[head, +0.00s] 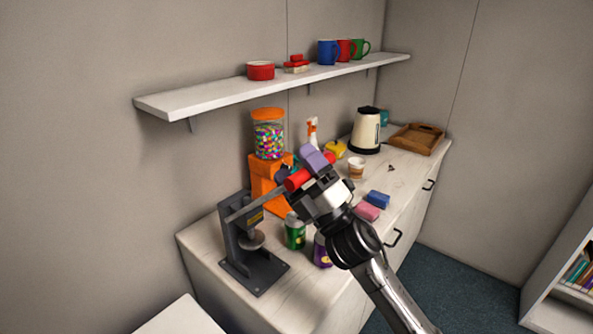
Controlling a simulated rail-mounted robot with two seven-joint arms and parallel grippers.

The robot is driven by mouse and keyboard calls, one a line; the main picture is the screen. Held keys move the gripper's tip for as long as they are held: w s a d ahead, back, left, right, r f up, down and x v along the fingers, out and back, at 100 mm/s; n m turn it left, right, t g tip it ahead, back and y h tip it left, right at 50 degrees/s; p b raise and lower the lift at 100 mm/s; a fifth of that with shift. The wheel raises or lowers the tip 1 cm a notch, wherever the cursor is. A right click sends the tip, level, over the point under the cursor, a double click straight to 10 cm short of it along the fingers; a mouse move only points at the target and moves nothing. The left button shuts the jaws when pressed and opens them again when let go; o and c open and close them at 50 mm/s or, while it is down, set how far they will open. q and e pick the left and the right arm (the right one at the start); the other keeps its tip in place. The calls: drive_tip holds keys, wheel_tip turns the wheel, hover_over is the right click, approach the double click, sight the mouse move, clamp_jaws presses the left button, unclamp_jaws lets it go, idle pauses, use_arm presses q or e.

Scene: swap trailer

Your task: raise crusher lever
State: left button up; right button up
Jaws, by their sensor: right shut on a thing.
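The can crusher (240,240) is a dark grey upright press with a round plate, standing on the left end of the white counter. Its lever (262,203) is a grey bar that slopes up to the right from the top of the press and ends in a red grip (297,180). My right gripper (306,176) is shut on the lever's red grip, which it partly hides. A green can (295,233) stands right of the crusher, and a purple can (321,252) stands partly behind my right arm. My left gripper is not in view.
An orange candy dispenser (268,140) stands close behind the lever. A blue block (378,198) and a pink block (367,212) lie right of my gripper. A kettle (365,132) and wooden tray (418,138) are farther back. A wall shelf (220,97) hangs above.

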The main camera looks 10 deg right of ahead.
drive_tip(key=shift+w+f, duration=0.15)
drive_tip(key=shift+f, duration=0.3)
drive_tip(key=shift+s+d+f, duration=0.15)
drive_tip(key=shift+s+d, duration=0.2)
drive_tip(key=shift+c, duration=1.3)
drive_tip(key=s+d+f, duration=0.3)
drive_tip(key=s+d, duration=0.6)
drive_tip(key=s, duration=0.1)
drive_tip(key=shift+s+d+f+b, duration=0.2)
drive_tip(key=shift+d+f+b, duration=0.15)
drive_tip(key=shift+d+b, duration=0.1)
